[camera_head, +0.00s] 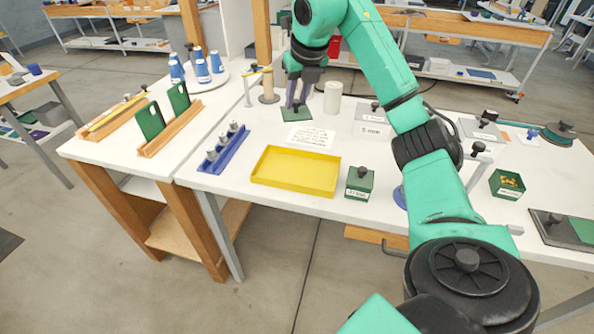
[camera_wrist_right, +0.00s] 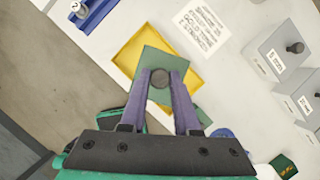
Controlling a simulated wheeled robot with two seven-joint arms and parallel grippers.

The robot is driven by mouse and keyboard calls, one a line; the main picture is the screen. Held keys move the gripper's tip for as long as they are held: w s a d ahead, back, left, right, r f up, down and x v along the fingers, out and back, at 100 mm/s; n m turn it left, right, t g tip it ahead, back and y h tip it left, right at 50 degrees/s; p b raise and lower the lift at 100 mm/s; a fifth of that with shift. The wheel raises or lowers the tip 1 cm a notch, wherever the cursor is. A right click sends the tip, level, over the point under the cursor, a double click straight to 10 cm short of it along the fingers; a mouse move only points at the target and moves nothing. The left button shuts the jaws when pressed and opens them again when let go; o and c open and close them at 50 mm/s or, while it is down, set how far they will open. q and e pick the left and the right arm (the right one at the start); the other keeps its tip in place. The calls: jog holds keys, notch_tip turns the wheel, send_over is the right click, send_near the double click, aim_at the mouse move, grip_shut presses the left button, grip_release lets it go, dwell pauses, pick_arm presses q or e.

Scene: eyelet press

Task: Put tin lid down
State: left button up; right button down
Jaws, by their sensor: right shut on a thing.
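My right gripper (camera_head: 296,101) is shut on the knob of a flat, square green tin lid (camera_head: 296,113). It holds the lid roughly level, in the head view just behind the printed card. In the right wrist view the lid (camera_wrist_right: 162,64) hangs between the purple fingers (camera_wrist_right: 160,78), overlapping the yellow tray in the picture; its height above the table is hard to tell. An open green tin (camera_head: 507,184) with yellowish contents stands at the right. A closed green tin (camera_head: 360,183) with a knobbed lid stands beside the yellow tray. My left gripper is not in view.
The empty yellow tray (camera_head: 296,190) lies near the table's front edge, with a blue peg rack (camera_head: 224,150) to its left. A printed card (camera_head: 314,136) lies behind it. A white cylinder (camera_head: 333,97) and a wooden spool (camera_head: 268,88) stand close to the gripper. Grey lidded boxes (camera_head: 372,122) stand to the right.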

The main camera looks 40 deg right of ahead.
jog(key=shift+m, duration=0.3)
jog(key=f, duration=2)
jog(key=shift+d+b, duration=0.2)
jog(key=shift+b, duration=0.1)
jog(key=c, duration=0.6)
grip_release()
jog(key=shift+c, duration=0.2)
jog(key=b+v, duration=0.1)
jog(key=v, duration=1.1)
jog(key=shift+s+a, duration=0.1)
